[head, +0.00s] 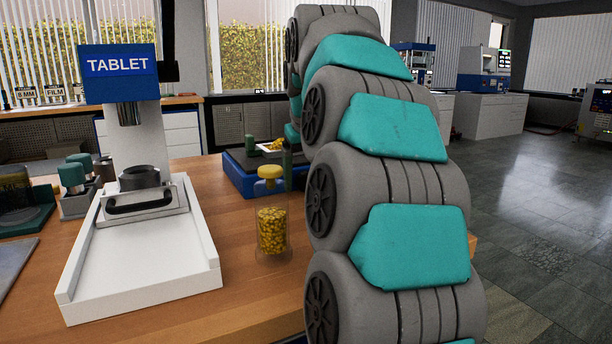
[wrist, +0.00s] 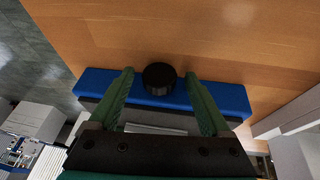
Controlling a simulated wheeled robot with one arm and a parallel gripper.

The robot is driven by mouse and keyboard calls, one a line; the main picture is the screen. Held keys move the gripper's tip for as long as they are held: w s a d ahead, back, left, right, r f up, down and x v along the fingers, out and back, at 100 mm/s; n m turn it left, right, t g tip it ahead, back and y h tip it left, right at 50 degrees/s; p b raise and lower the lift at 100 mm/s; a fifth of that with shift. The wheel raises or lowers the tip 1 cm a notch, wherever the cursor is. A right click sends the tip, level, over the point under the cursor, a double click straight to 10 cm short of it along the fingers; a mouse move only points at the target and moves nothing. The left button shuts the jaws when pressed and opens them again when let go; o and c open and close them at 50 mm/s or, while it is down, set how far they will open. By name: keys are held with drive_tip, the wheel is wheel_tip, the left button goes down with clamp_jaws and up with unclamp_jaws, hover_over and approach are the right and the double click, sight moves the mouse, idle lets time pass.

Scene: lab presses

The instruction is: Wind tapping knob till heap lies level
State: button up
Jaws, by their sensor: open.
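A black round knob (wrist: 159,77) sits on the near side of a blue-edged unit (wrist: 226,97) in the wrist view. My gripper (wrist: 160,92) is open, with one green finger on each side of the knob and visible space between them and it. In the head view the blue unit (head: 238,180) stands on the wooden bench, partly behind my arm. A small yellow heap (head: 273,145) lies on its pale top plate; its shape is too small to judge. The knob is hidden in the head view.
A clear jar of yellow pieces (head: 272,232) with a yellow stopper stands in front of the blue unit. A white press marked TABLET (head: 120,62) with a broad white tray (head: 150,285) stands left. Bare bench (head: 245,275) lies around the jar.

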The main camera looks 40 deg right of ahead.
clamp_jaws()
drive_tip(key=shift+d+r+y+p, duration=0.1)
drive_tip(key=shift+r+y+p, duration=0.1)
drive_tip(key=shift+y+p, duration=0.45)
drive_tip(key=shift+d+f+m+t+y+p, duration=0.1)
drive_tip(key=shift+d+m+t+y+p, duration=0.2)
drive_tip(key=shift+y, duration=0.5)
drive_tip(key=shift+f+m+t+y+p, duration=0.1)
drive_tip(key=shift+t+y+p, duration=0.25)
drive_tip(key=shift+y, duration=0.4)
unclamp_jaws()
drive_tip(key=shift+s+r, duration=0.1)
